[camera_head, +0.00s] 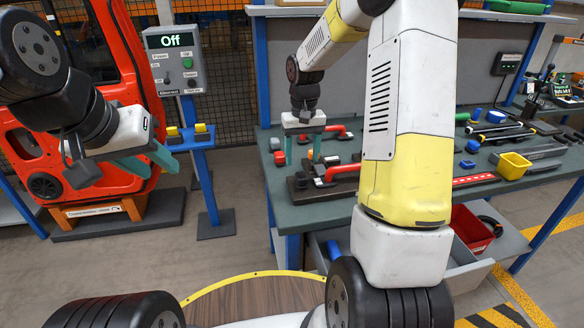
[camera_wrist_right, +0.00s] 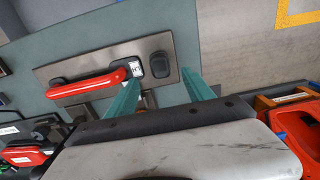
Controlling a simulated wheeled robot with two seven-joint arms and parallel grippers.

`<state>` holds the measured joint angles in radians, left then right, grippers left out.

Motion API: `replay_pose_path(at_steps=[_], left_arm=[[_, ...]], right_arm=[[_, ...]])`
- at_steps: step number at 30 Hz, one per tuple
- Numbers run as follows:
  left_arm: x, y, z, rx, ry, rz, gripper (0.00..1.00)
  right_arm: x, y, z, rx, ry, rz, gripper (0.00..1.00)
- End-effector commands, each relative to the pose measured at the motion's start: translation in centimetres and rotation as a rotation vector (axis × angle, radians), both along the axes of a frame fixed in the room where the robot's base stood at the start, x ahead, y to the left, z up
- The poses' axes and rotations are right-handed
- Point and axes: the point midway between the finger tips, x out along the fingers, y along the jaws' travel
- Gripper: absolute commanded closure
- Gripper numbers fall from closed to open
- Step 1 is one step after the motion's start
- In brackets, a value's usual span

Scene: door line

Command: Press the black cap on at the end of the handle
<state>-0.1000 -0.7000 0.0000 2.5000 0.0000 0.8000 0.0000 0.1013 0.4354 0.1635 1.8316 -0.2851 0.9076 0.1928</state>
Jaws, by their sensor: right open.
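A red handle (camera_head: 345,170) lies on a dark base plate near the bench's front edge; it also shows in the right wrist view (camera_wrist_right: 92,84). A black cap (camera_wrist_right: 160,63) sits on the plate just past the handle's end with a small gap; in the head view it is a small dark block (camera_head: 302,179). My right gripper (camera_head: 302,160) is open and empty above that end of the plate. In the right wrist view its fingertips (camera_wrist_right: 161,77) straddle the cap's side of the plate, apart from it. My left gripper (camera_head: 162,170) is open and empty, away from the bench.
Another red handle (camera_head: 333,132) lies farther back on the green bench (camera_head: 350,210). A red car door (camera_head: 105,110) and a control box reading "Off" (camera_head: 175,62) stand at left. My right arm hides part of the bench.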

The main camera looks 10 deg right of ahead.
Motion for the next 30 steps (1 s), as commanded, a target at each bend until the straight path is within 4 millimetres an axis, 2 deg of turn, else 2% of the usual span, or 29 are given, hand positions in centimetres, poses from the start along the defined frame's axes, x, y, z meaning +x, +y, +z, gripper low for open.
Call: replay_pose_path(at_steps=[5,10,14,24,30], left_arm=[[0.0,0.0,0.0,0.0,0.0,0.0,0.64],[0.0,0.0,0.0,0.0,0.0,0.0,0.64],[0.0,0.0,0.0,0.0,0.0,0.0,0.64],[0.0,0.0,0.0,0.0,0.0,0.0,0.64],[0.0,0.0,0.0,0.0,0.0,0.0,0.64]], right_arm=[[0.0,0.0,0.0,0.0,0.0,0.0,0.39],[0.0,0.0,0.2,0.0,0.0,0.054,0.73],[0.0,0.0,0.7,0.0,-0.002,0.236,0.98],[0.0,0.0,2.5,-0.001,-0.005,0.97,1.0],[0.0,0.1,3.5,-0.003,-0.006,1.348,1.0]])
